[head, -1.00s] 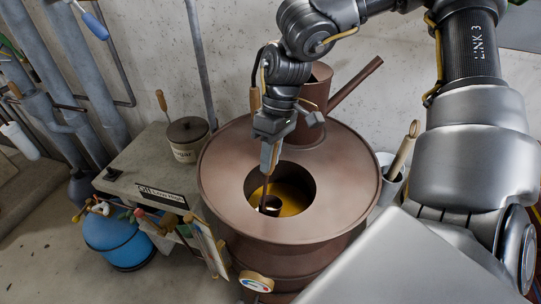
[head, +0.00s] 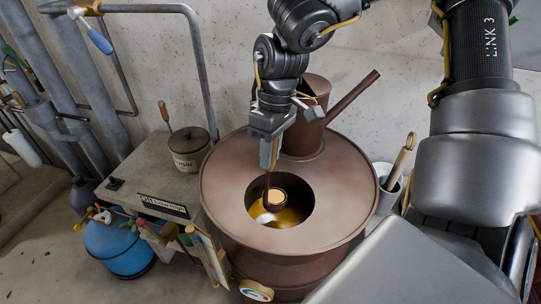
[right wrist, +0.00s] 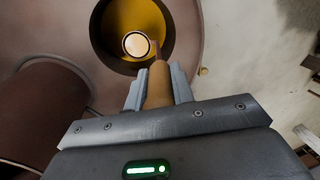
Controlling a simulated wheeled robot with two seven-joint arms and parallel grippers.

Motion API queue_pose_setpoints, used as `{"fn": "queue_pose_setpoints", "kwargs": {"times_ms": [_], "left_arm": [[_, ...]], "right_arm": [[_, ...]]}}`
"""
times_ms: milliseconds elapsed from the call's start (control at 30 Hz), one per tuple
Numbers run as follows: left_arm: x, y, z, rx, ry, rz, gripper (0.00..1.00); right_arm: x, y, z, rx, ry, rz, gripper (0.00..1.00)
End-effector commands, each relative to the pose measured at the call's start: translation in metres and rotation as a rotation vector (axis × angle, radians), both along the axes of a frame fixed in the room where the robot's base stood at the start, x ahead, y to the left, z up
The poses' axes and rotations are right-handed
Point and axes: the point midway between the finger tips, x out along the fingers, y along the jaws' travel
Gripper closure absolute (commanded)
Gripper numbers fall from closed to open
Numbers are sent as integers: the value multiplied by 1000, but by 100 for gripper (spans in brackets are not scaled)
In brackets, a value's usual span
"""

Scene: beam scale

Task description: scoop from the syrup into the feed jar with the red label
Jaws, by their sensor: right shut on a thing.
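The syrup (head: 292,216) is a yellow-amber pool inside the round opening of a brown metal drum (head: 345,200); it also shows in the right wrist view (right wrist: 122,22). My right gripper (head: 270,152) is above the opening, shut on the wooden handle (right wrist: 158,85) of a scoop. The scoop's small round cup (head: 275,200) hangs inside the opening, upright and apparently above the syrup. Its top shows a pale tan surface, also in the right wrist view (right wrist: 136,44). I cannot make out a feed jar with a red label. My left gripper is not in view.
A brown spout (head: 350,95) rises behind the opening. A grey container with a wooden-handled tool (head: 390,185) stands right. A blue tank (head: 118,248) is low left.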

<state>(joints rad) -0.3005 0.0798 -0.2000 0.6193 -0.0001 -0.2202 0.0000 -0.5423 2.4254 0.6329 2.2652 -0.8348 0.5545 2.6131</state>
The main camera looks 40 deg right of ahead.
Motion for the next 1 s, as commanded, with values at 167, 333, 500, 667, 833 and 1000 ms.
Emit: {"fn": "queue_pose_setpoints", "kwargs": {"times_ms": [167, 333, 500, 667, 833, 1000], "left_arm": [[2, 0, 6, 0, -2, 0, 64], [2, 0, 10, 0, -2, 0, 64], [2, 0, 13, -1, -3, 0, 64], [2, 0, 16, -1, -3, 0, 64], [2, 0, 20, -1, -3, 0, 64], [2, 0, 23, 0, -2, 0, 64]], "right_arm": [[0, 0, 15, -30, -13, 2, 100], [0, 0, 28, -57, -23, 2, 100], [0, 0, 41, -84, -36, 1, 100], [0, 0, 53, -110, -45, 0, 100], [0, 0, 65, -137, -55, 1, 100], [0, 0, 75, -159, -65, 1, 100]]}}
